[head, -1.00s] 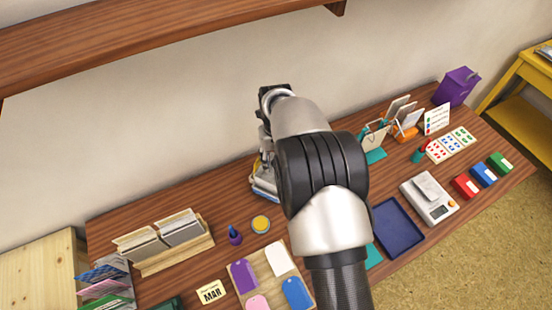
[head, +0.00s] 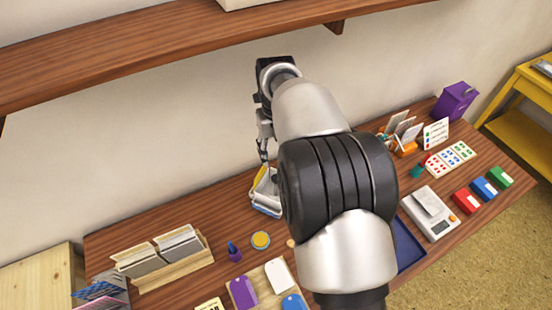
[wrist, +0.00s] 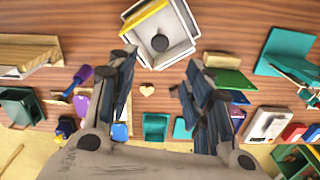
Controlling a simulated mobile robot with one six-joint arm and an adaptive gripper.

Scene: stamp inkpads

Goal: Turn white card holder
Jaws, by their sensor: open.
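A white, box-like item with yellow and blue edges (head: 265,193) stands on the wooden desk near the wall; it appears to be the white card holder. In the wrist view it is a white square form (wrist: 174,54) with a yellow edge at its upper left and a dark round knob inside. My gripper (head: 263,150) is above it in the head view, apart from it. In the wrist view my gripper (wrist: 162,68) is open, with nothing between its fingers. My arm hides part of the desk to the right of the holder.
A wooden card rack (head: 180,267) is farther left. An orange holder (head: 404,149) with cards is at the right. A wooden shelf (head: 150,50) runs above.

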